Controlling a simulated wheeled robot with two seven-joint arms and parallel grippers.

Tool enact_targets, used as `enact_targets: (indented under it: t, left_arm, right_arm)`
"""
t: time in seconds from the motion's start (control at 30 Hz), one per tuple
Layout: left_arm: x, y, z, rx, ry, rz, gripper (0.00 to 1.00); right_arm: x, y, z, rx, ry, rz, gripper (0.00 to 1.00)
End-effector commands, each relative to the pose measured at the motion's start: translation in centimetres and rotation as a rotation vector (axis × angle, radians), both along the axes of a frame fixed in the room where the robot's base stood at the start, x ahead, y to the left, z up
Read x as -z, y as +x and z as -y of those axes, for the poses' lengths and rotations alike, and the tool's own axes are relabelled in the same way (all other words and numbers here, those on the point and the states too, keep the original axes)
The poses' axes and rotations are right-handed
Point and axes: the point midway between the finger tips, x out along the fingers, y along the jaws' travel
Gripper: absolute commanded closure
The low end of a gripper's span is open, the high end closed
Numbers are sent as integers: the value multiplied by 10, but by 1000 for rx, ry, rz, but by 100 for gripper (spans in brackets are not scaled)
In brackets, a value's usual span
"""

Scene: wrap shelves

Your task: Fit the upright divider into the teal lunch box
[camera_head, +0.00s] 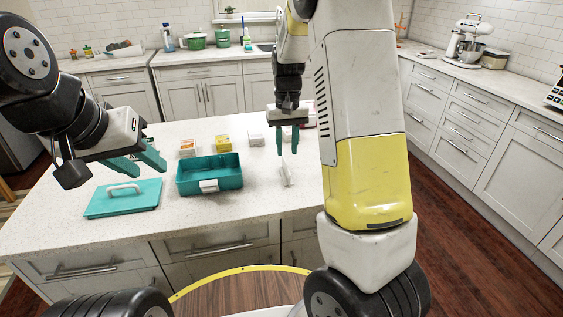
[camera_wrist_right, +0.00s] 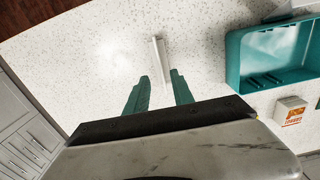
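The teal lunch box (camera_head: 209,189) stands open on the counter in the head view; its rim also shows in the right wrist view (camera_wrist_right: 234,65). The thin white divider (camera_head: 286,175) stands upright on the counter to the right of the box. In the right wrist view the divider (camera_wrist_right: 160,50) lies just beyond the fingertips, in line with the gap. My right gripper (camera_head: 287,152) is open and empty above the divider, pointing down. My left gripper (camera_head: 146,170) is open and empty, above the teal lid (camera_head: 115,208) with its white handle.
Behind the box are a small white box with orange contents (camera_head: 187,148), a yellow box (camera_head: 222,144) and a white box (camera_head: 256,139). A reddish item (camera_head: 309,121) is partly hidden by my right arm. The counter (camera_head: 245,210) in front is clear.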

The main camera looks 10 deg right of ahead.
Motion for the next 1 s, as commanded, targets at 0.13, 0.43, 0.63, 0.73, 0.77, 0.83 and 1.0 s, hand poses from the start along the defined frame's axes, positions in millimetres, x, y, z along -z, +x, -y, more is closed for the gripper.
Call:
enact_targets:
  t: [0.13,0.43,0.63,0.73,0.77,0.83,1.0]
  left_arm:
    - [0,0,0,0,0,0,64]
    - [0,0,0,0,0,0,64]
    - [0,0,0,0,0,0,64]
    - [0,0,0,0,0,0,64]
    - [0,0,0,0,0,0,64]
    - [0,0,0,0,0,0,64]
    - [0,0,0,0,0,0,64]
  right_arm:
    - [18,-1,0,1,0,-4,71]
    - [60,-4,-1,2,1,-4,71]
    - [71,-3,-1,0,1,-1,71]
    - [71,-3,-1,0,1,0,71]
    - [71,-3,-1,0,1,0,71]
    - [71,-3,-1,1,1,0,79]
    - [70,-3,-1,1,1,0,100]
